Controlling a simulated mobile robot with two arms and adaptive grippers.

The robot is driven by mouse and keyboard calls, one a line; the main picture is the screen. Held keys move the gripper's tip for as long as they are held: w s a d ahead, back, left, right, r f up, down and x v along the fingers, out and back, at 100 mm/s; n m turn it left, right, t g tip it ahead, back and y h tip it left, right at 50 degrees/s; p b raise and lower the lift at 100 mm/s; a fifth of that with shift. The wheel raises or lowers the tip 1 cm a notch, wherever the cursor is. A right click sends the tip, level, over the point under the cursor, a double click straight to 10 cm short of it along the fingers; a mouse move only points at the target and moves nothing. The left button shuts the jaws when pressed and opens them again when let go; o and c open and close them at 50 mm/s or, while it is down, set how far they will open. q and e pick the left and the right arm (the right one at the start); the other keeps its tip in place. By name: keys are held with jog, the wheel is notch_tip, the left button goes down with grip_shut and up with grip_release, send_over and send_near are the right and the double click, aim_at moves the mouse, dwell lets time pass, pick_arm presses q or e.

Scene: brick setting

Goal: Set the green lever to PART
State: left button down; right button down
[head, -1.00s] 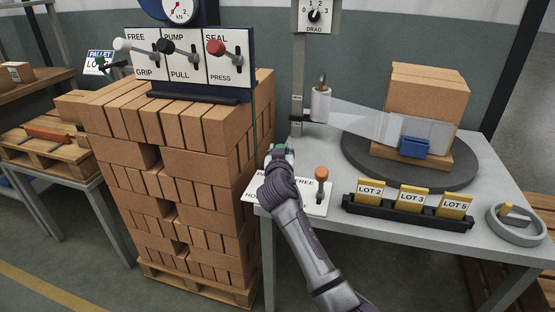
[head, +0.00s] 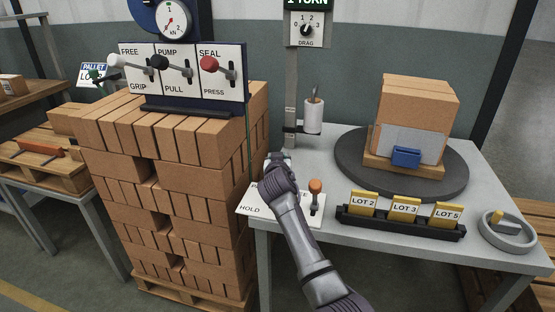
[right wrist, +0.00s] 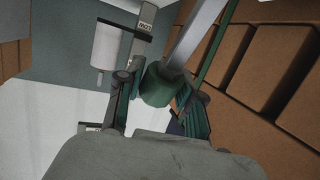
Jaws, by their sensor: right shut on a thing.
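In the right wrist view, a green knob (right wrist: 160,86) on a grey metal shaft sits between the two fingers of my right gripper (right wrist: 155,100), which is shut on it. In the head view my right gripper (head: 278,160) is above the white label plate (head: 251,203) at the table's left front corner. My gripper and arm hide the green lever and part of the plate's lettering there; HOLD is readable. I cannot read which mark the green lever points to. An orange-knobbed lever (head: 315,187) stands on the same plate. My left gripper is not in view.
A brick stack (head: 195,165) with a lever panel (head: 137,90) stands close on the left. A film roll (head: 313,117) hangs on a post behind. A wrapped load (head: 418,100) sits on the turntable (head: 352,170). A lot-card rack (head: 400,226) lies at the table front.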

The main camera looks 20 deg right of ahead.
jog(key=shift+d+r, duration=0.15)
jog(key=shift+d, duration=0.05)
jog(key=c, duration=1.1)
grip_release()
jog(key=o, duration=0.3)
jog(key=shift+d, duration=0.1)
jog(key=shift+o, duration=0.2)
jog(key=shift+s+a, duration=0.15)
jog(key=shift+a, duration=0.1)
jog(key=v, duration=1.1)
jog(key=shift+s, duration=0.3)
